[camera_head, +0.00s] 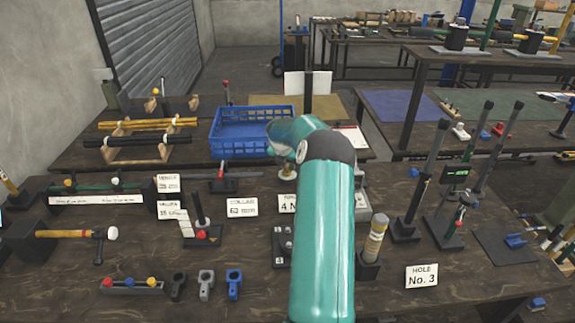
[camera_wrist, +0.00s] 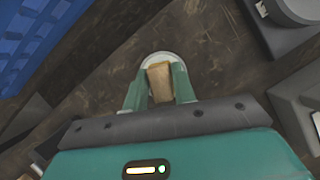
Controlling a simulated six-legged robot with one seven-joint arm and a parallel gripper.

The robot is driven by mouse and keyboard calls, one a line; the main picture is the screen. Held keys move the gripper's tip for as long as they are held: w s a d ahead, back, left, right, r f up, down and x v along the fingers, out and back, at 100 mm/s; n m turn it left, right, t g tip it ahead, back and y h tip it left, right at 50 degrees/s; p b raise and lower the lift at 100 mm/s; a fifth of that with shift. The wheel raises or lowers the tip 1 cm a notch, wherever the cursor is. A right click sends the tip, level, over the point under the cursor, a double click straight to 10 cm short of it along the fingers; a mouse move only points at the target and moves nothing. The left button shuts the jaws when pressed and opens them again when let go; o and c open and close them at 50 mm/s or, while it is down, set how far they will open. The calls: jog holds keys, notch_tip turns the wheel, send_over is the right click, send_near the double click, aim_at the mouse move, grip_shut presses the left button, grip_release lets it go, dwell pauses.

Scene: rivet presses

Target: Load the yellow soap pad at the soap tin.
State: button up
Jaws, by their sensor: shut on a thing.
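My gripper (camera_wrist: 159,84) is shut on a tan-yellow block, the soap pad (camera_wrist: 160,86), with one teal finger on each side of it. A round pale tin (camera_wrist: 157,57) shows just beyond and around the pad's far end in the wrist view. The pad's end overlaps the tin in the picture; I cannot tell whether they touch. In the head view the tin (camera_head: 287,175) shows small and pale beside my teal arm, on the bench in front of the blue crate.
The blue crate (camera_head: 240,153) stands just behind and left of the tin. A grey box (camera_head: 362,205) and a black stand with a yellow-banded rod (camera_head: 374,240) are right of my arm. A "4 N" card (camera_head: 287,204) stands nearby. Dark bare wood surrounds the tin.

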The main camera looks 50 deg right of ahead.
jog(key=shift+f, duration=0.65)
dwell(1.0)
jog(key=shift+r, duration=0.15)
jog(key=shift+r, duration=3.45)
